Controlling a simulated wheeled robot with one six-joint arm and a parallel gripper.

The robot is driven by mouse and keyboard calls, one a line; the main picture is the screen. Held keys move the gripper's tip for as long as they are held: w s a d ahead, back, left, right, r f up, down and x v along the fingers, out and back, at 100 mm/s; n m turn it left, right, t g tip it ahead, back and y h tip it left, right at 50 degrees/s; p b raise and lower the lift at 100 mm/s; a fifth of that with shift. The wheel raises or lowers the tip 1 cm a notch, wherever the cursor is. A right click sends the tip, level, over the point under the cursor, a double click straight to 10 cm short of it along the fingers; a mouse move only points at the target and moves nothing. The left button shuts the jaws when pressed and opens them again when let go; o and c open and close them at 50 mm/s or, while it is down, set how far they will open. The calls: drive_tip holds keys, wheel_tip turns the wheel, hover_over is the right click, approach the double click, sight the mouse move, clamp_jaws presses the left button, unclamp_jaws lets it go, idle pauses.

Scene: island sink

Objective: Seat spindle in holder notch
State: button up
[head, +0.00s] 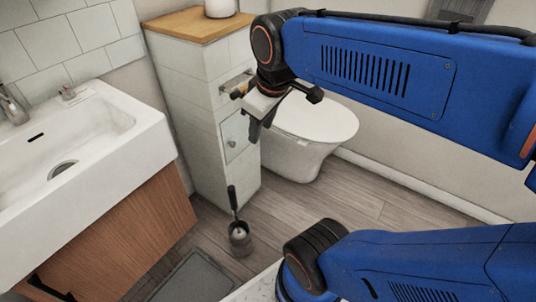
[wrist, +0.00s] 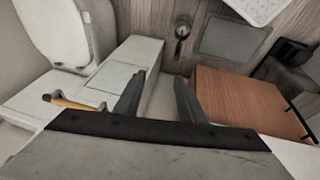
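My gripper (wrist: 160,82) is open in the wrist view, its two dark fingers apart with nothing between them. In the head view my gripper (head: 256,128) points down in front of the white cabinet, and one finger mostly hides the other. The spindle looks like a short wooden rod with a dark end (wrist: 72,103), left of the fingers in the wrist view and not touching them. In the head view its brownish end (head: 239,91) shows beside my wrist. The metal holder (head: 233,82) is on the cabinet's side; my wrist partly hides it. I cannot tell whether the spindle sits in the notch.
The tall cabinet (head: 190,110) stands between the sink (head: 75,145) and the toilet (head: 310,122). A toilet brush in its pot (head: 240,240) stands on the floor below. A grey mat (head: 195,278) lies in front of the wooden vanity (head: 120,240).

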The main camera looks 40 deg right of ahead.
drive_tip(key=s+a+f+m, duration=0.1)
drive_tip(key=s+f+m, duration=0.3)
drive_tip(key=s+f, duration=0.1)
drive_tip(key=shift+a+t, duration=0.25)
drive_tip(key=shift+t, duration=0.15)
idle(0.9)
